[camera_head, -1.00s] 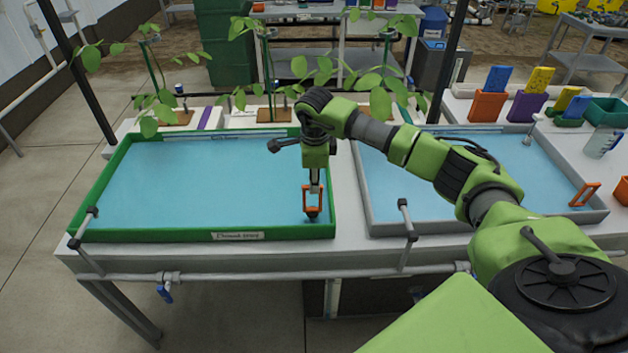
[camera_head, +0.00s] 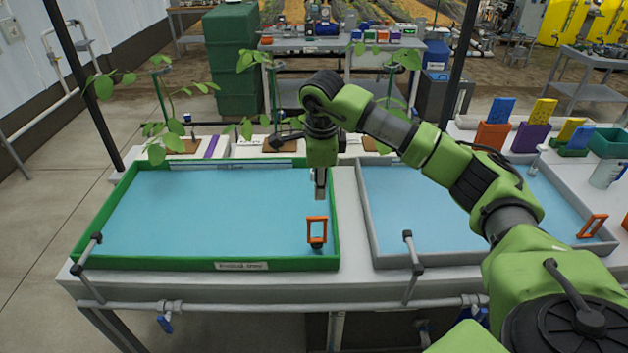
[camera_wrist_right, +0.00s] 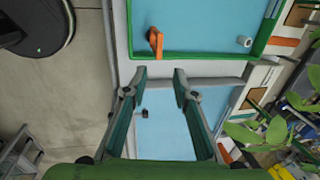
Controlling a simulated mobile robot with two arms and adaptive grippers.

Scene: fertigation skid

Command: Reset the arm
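My right gripper (camera_head: 320,192) hangs pointing down over the right part of the green-rimmed tray (camera_head: 209,265). In the right wrist view its two fingers (camera_wrist_right: 160,76) are spread apart with nothing between them. An orange handle (camera_head: 317,230) with a dark base stands in the blue tray near its front right corner, apart from the gripper. It also shows in the right wrist view (camera_wrist_right: 156,42), beyond the fingertips. My left gripper is not in view.
A grey-rimmed blue tray (camera_head: 440,258) stands to the right, with another orange handle (camera_head: 592,227) in its right end. Potted plants stand behind the trays. Coloured blocks in holders (camera_head: 492,137) stand at the back right. Pipes run along the bench front.

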